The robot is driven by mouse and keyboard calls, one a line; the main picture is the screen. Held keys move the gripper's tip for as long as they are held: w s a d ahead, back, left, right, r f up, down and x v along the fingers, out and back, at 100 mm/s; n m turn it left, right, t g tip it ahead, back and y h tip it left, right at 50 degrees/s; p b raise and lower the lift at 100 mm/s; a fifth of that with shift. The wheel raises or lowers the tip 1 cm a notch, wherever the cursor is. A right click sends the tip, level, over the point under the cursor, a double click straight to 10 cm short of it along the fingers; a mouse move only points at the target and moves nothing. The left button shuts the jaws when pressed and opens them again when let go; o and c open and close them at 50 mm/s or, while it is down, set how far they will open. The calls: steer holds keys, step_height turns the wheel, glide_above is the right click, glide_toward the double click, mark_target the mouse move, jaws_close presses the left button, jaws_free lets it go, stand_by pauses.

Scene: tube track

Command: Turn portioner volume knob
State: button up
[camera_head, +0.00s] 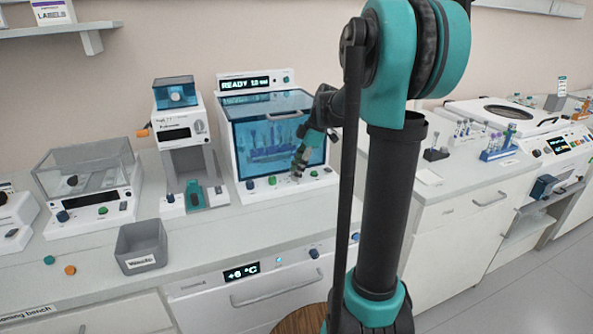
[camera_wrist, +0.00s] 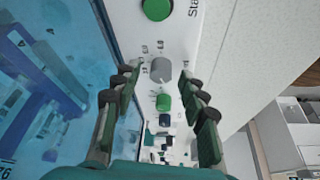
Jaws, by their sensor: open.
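The portioner (camera_head: 227,140) is a white machine with a blue see-through window and a display reading "READY 1.0 ml". Its front strip carries a grey round knob (camera_wrist: 161,70) with small scale marks around it, which I take as the volume knob. My gripper (camera_head: 299,170) hangs in front of the strip's right part and hides some of it. In the wrist view my gripper (camera_wrist: 158,80) is open, one finger on each side of the grey knob in the picture. Gaps show on both sides. I cannot tell how far the fingertips are from the panel.
A large green button (camera_wrist: 157,9) labelled "Sta…" and a smaller green knob (camera_wrist: 163,102) flank the grey knob. The window (camera_wrist: 50,85) lies close beside one finger. A grey bin (camera_head: 142,247) and another dispenser (camera_head: 180,130) stand to the left.

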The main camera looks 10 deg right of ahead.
steer(key=shift+a+f, duration=0.1)
steer(key=shift+f, duration=0.05)
steer(key=shift+c, duration=0.3)
jaws_close()
